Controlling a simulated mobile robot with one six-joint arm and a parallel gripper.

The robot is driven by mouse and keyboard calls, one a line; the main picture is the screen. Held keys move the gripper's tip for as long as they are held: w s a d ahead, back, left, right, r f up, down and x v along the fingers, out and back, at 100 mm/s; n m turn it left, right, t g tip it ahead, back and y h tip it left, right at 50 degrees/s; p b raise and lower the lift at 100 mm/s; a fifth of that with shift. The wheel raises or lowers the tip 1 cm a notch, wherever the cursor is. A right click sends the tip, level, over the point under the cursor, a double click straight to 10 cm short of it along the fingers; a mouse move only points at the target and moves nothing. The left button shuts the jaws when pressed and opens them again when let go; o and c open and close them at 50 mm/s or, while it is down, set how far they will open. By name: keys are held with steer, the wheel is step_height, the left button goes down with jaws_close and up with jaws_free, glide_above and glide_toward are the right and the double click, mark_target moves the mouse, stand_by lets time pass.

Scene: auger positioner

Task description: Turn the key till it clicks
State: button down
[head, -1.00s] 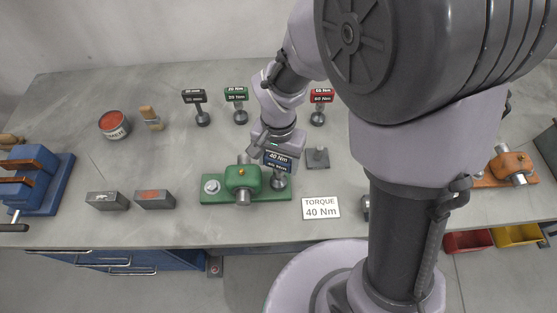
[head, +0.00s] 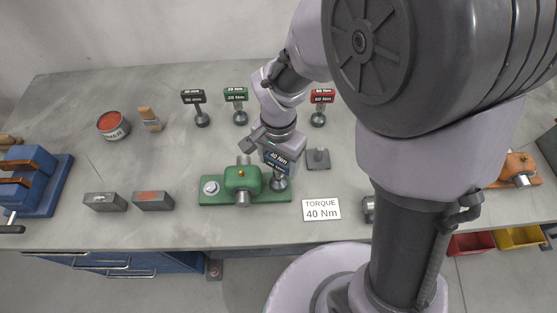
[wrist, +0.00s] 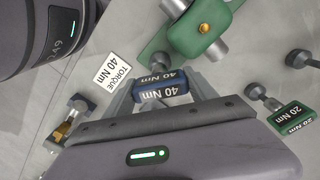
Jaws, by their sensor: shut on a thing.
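The blue torque key (head: 277,161) is marked 40 Nm and stands upright. Its metal socket end sits at the right side of the green positioner (head: 243,180), over where a bolt would be; that bolt is hidden. A bare bolt head (head: 211,188) shows on the positioner's left side. My gripper (head: 270,150) is shut on the key's blue handle from above. In the wrist view the blue handle (wrist: 161,90) lies between my two fingers, with the green positioner (wrist: 196,36) beyond it. The torque card (head: 321,209) reads 40 Nm.
A black key (head: 194,98), a green 20 Nm key (head: 235,95) and a red 60 Nm key (head: 321,97) stand behind. A grey empty stand (head: 318,158) is right of my gripper. A red tin (head: 113,125), a brush and two grey blocks lie to the left.

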steer(key=shift+m+b, duration=0.45)
steer(key=shift+m, duration=0.65)
steer(key=shift+f+m+b, duration=0.1)
steer(key=shift+m+b, duration=0.3)
steer(key=shift+m, duration=0.7)
steer(key=shift+n, duration=0.3)
steer(key=shift+r+p, duration=2.55)
steer(key=shift+r, duration=1.1)
